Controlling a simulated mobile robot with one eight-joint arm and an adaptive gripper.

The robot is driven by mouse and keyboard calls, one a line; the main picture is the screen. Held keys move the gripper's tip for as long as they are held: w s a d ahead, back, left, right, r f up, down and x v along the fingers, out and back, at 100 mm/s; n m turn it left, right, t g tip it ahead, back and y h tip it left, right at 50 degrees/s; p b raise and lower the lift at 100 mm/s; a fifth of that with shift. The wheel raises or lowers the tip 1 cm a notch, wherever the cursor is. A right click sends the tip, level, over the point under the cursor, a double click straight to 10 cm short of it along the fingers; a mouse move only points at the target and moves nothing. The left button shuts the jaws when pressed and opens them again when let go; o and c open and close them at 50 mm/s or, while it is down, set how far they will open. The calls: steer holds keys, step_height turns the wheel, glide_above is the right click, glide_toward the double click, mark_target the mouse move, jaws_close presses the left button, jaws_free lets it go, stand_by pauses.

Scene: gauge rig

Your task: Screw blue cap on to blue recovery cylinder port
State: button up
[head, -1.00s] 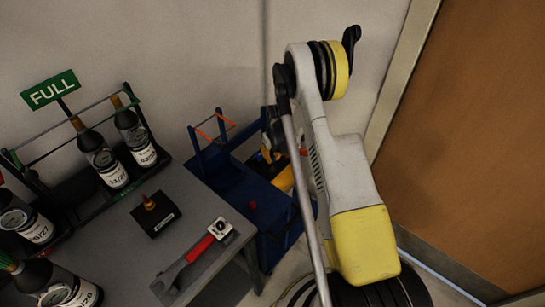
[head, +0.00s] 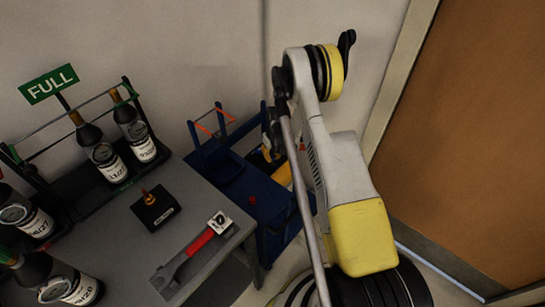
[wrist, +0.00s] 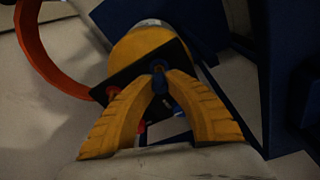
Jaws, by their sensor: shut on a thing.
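In the wrist view my gripper (wrist: 159,74) has its two yellow fingers closed together on a small blue cap (wrist: 158,68). The cap is at the black plate on the yellow recovery cylinder (wrist: 148,43). The blue port is hidden behind the cap and fingertips, so I cannot tell whether the cap sits on it or how far. A red fitting (wrist: 113,91) shows on the plate left of the fingers. In the head view the cylinder (head: 283,174) stands at the blue cart, partly behind my arm, and the gripper is mostly hidden.
The blue cart (head: 232,180) stands against the wall, with a small red piece (head: 252,199) on it. The grey table (head: 185,213) at left holds a black block (head: 155,207), a red-handled wrench (head: 193,250) and several dark bottles. An orange hose (wrist: 35,55) curves at the wrist view's left.

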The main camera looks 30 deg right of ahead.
steer(key=shift+f, duration=0.15)
steer(key=shift+f, duration=1.05)
steer(key=shift+f, duration=0.15)
stand_by(1.1)
steer(key=m, duration=0.5)
steer(key=shift+h, duration=0.4)
steer(key=shift+m, duration=0.5)
steer(key=m, duration=0.4)
steer(key=shift+g+h, duration=0.3)
steer(key=shift+g, duration=0.1)
steer(key=shift+m, duration=0.4)
